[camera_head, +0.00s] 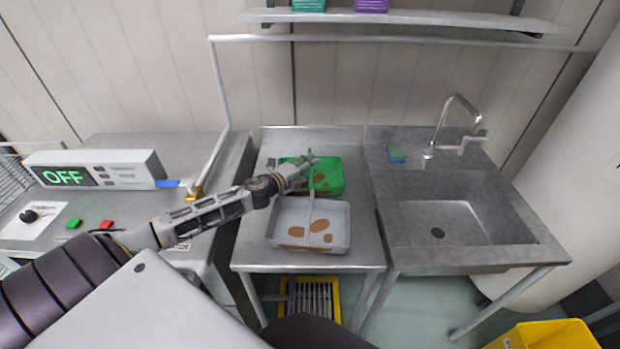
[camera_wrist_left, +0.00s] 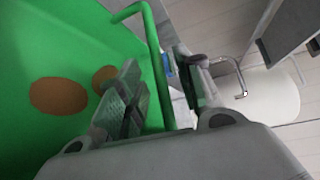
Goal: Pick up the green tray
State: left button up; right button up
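The green tray (camera_head: 333,186) with brown stains lies on the metal counter, behind a light grey tray. My left gripper (camera_head: 311,160) is over the green tray's back-left part and covers some of it. In the left wrist view, the green tray (camera_wrist_left: 50,50) fills the left side, with brown spots on its floor. Its green handle bar (camera_wrist_left: 155,65) passes between the two fingers of my left gripper (camera_wrist_left: 160,85). The fingers stand apart, with a gap still visible beside the bar. My right gripper is not in view.
A machine reading OFF (camera_head: 95,170) stands at the left. A shelf (camera_head: 420,17) hangs above.

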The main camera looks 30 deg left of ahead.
pick_arm(q)
jog(key=shift+w, duration=0.25)
dwell(0.4)
grip_shut()
